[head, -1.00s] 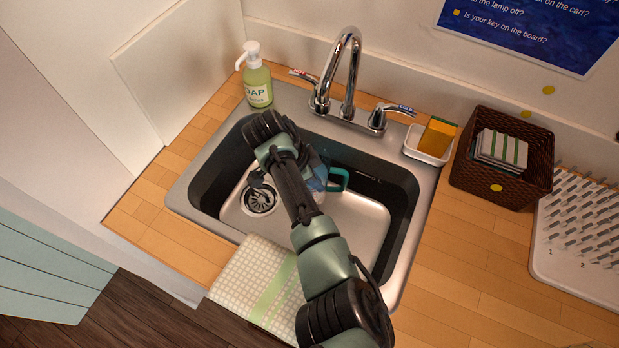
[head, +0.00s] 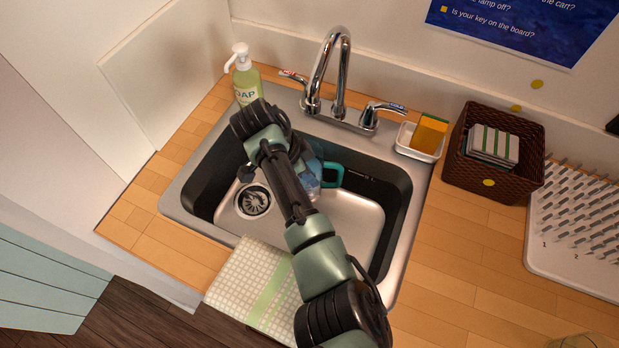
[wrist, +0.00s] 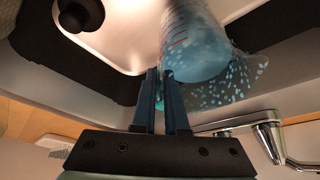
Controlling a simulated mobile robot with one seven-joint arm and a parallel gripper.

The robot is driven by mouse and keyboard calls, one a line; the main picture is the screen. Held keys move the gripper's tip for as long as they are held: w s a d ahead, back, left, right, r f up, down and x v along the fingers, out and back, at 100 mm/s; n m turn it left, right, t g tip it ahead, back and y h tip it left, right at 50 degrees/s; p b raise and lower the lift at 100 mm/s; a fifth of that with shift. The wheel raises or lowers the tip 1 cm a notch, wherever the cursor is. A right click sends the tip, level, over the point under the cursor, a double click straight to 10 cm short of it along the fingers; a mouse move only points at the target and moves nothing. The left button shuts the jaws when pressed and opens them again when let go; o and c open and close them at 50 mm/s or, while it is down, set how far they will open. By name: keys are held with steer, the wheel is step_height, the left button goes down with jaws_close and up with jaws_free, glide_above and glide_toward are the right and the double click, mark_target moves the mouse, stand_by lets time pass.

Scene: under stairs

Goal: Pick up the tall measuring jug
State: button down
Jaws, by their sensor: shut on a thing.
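The tall measuring jug (head: 309,180) is clear and bluish with a teal handle (head: 331,175). It shows in the sink area, partly hidden behind my arm in the head view. In the wrist view the jug (wrist: 196,45) shows red measuring marks and pale speckles, close against the fingertips. My gripper (wrist: 162,73) is shut on the jug, its two fingers close together at the jug's edge. The exact contact is hard to see. In the head view my wrist hides the fingers.
The steel sink (head: 352,222) has a drain (head: 253,201) at its left. A faucet (head: 335,75) and a soap bottle (head: 246,83) stand behind it. A sponge dish (head: 418,147), basket (head: 463,172) and drying rack (head: 570,255) are right. A cloth (head: 240,281) lies over the front edge.

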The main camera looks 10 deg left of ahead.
step_height(320, 180, up, 4)
steer(key=shift+w+r, duration=0.1)
steer(key=shift+w, duration=0.05)
steer(key=shift+a+r, duration=0.15)
steer(key=shift+r, duration=0.05)
steer(key=s+a+b, duration=0.1)
steer(key=s+a, duration=0.9)
steer(key=a, duration=0.4)
steer(key=shift+a, duration=0.35)
stand_by(2.1)
